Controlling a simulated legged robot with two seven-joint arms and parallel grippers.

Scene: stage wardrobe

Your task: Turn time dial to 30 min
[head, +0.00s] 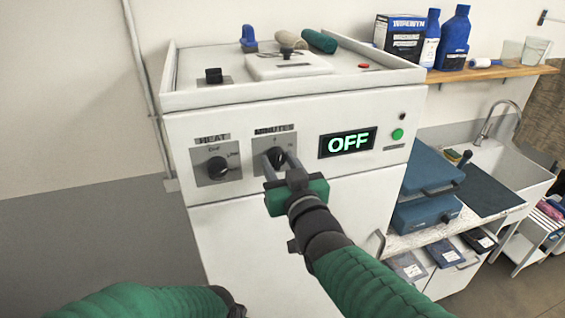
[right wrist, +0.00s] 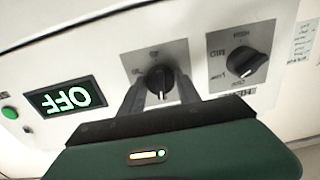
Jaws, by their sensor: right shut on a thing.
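The time dial (head: 277,157) is a black knob on a grey plate labelled MINUTES, on the front of a white machine (head: 290,107). My right gripper (head: 275,160) is at this dial, its two fingers shut on the knob from either side. In the right wrist view the dial (right wrist: 158,80) sits between the fingertips (right wrist: 160,90), its white pointer line showing. The plate's numbers are too small to read surely. The display (head: 347,143) reads OFF in green. My left arm shows at the bottom left; the left gripper's fingers are not visible.
The HEAT dial (head: 217,168) is just left of the time dial. A green button (head: 397,134) is right of the display. Rolled cloths (head: 319,41) lie on the machine top. A sink (head: 510,150) and blue cases (head: 428,168) stand at right.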

